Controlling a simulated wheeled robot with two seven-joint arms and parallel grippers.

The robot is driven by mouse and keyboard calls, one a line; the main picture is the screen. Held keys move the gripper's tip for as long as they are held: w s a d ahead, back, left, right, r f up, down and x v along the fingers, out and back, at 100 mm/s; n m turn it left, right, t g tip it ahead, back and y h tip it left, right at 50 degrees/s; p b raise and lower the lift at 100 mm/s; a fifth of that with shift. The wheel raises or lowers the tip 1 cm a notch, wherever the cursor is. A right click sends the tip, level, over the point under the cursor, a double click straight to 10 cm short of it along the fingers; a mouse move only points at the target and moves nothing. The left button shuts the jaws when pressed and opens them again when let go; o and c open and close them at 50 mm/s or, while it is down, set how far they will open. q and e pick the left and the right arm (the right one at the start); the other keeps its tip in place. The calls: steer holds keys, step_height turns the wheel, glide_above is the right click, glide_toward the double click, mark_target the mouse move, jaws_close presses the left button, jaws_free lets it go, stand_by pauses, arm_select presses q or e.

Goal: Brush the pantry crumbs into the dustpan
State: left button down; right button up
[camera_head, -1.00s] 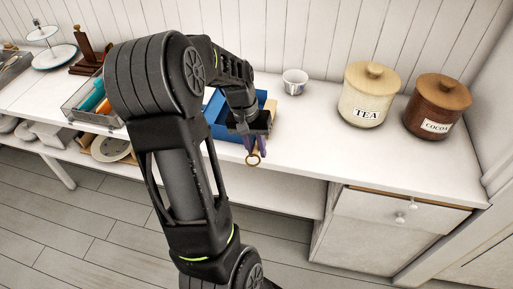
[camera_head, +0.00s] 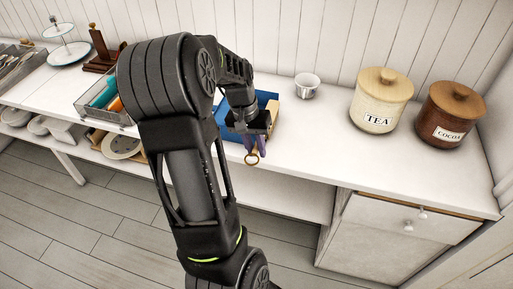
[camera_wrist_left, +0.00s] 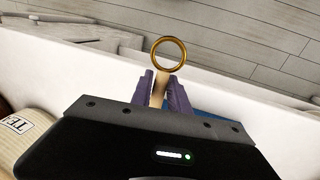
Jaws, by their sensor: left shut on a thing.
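My left gripper (camera_head: 255,143) has purple fingertips and is shut on a tan wooden handle with a brass ring at its end, apparently the brush handle. The handle (camera_wrist_left: 158,90) and ring (camera_wrist_left: 168,50) show plainly in the left wrist view. In the head view the ring (camera_head: 251,159) hangs at the counter's front edge. A blue, tray-like thing (camera_head: 264,97), perhaps the dustpan, lies on the counter behind the gripper, partly hidden by my arm. A tan piece shows at its right side. I cannot make out any crumbs or the brush head. My right gripper is out of view.
A small metallic cup (camera_head: 307,86) stands behind the blue thing. The TEA jar (camera_head: 378,103) and COCOA jar (camera_head: 447,117) stand on the right. A utensil bin (camera_head: 112,100) is on the left, with dishes (camera_head: 122,146) on the lower shelf. Counter between cup and jars is clear.

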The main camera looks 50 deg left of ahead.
arm_select(q)
steer(key=shift+r+p, duration=2.55)
steer(key=shift+r, duration=0.9)
steer(key=shift+w, duration=0.1)
